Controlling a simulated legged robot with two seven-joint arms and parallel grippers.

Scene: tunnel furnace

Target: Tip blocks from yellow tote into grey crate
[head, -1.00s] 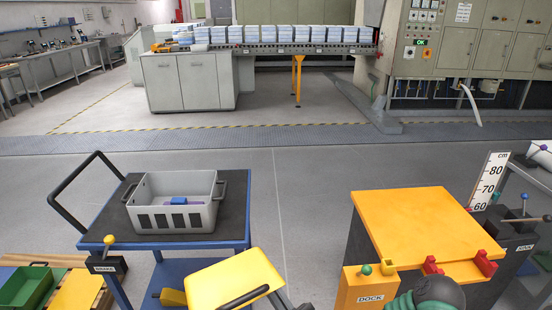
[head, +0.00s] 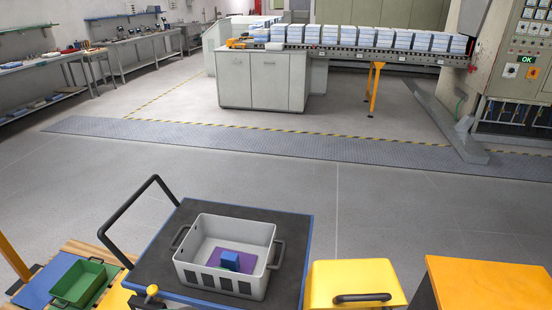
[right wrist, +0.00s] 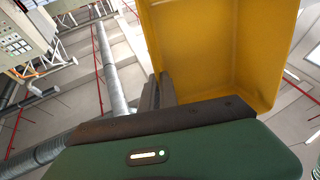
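The grey crate (head: 205,278) stands open on the dark top of a blue-edged trolley. A blue block (head: 230,261) and a flat purple piece (head: 252,267) lie inside it. The yellow tote (head: 350,276) is right of the crate, cut by the lower frame edge, showing a plain outer face and a black handle. In the right wrist view my right gripper (right wrist: 158,91) has its dark fingers close together on the edge of the tote (right wrist: 205,45), whose hollow faces the camera; no blocks show in that visible part. My left gripper is out of view.
The trolley (head: 165,240) has a black push handle at its left. A green bin (head: 78,285) sits on a wooden surface at lower left. A yellow-topped stand (head: 480,285) is at lower right. Open floor lies beyond, up to a conveyor.

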